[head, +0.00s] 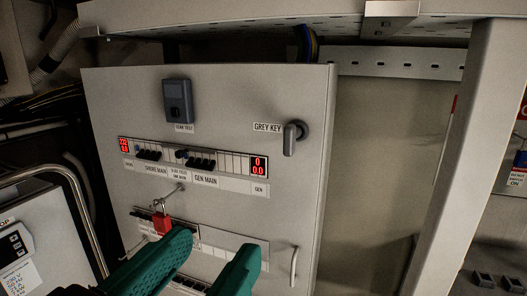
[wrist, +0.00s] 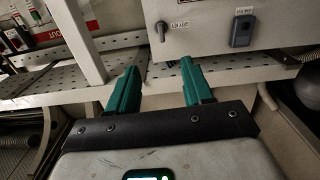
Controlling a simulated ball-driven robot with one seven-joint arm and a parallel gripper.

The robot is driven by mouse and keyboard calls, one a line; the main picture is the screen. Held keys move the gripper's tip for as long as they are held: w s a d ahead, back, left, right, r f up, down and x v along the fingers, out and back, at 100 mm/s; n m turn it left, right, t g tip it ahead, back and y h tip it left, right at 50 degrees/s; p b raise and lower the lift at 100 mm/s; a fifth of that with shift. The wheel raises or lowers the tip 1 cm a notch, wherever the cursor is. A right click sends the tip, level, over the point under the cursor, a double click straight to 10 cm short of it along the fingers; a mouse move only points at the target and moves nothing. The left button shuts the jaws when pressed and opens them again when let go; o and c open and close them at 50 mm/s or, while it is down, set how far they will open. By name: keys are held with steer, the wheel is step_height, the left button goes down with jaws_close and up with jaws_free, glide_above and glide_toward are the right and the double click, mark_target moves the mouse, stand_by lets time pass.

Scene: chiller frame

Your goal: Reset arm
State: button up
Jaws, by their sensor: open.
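My gripper (head: 217,242) has two teal fingers, set apart with nothing between them. They reach up from the bottom of the head view, in front of the lower part of a grey electrical panel (head: 225,105). In the wrist view my gripper (wrist: 160,68) is also open and empty, with the panel's face (wrist: 200,30) beyond the fingertips. The fingers hide part of the panel's lower breaker row (head: 235,240).
The panel carries a grey rotary handle (head: 294,137), a dark leak test unit (head: 177,101), a breaker row with red displays (head: 259,167), a red padlock (head: 162,222) and a pull handle (head: 294,266). A pale post (head: 455,150) stands at right. A curved metal rail (head: 85,205) is at left.

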steer(key=w+d+f+n+g, duration=0.2)
steer(key=w+d+f, duration=0.3)
steer(key=f, duration=0.4)
steer(key=w+d+f+n+g, duration=0.1)
steer(key=w+d+f+g, duration=0.1)
steer(key=w+d+f, duration=0.45)
steer(key=s+d+f+n+g+y, duration=0.15)
steer(key=d+f, duration=0.25)
steer(key=f, duration=0.4)
steer(key=s+d+f+g, duration=0.1)
steer(key=d+f+g, duration=0.2)
steer(key=d+f, duration=0.35)
steer(key=s+d+f+g+y, duration=0.1)
steer(key=s+d+f+g, duration=0.2)
steer(key=f, duration=0.4)
steer(key=s+d+f+g, duration=0.1)
steer(key=s+d+f, duration=0.35)
steer(key=f, duration=0.25)
steer(key=s+d+f+g+y, duration=0.1)
steer(key=s+f, duration=0.3)
steer(key=s, duration=0.3)
steer(key=s+d+f+m+g+y, duration=0.1)
steer(key=s+f+g+y, duration=0.1)
steer(key=s+f, duration=0.2)
steer(key=s, duration=0.2)
steer(key=shift+s, duration=0.4)
steer(key=shift+m, duration=0.25)
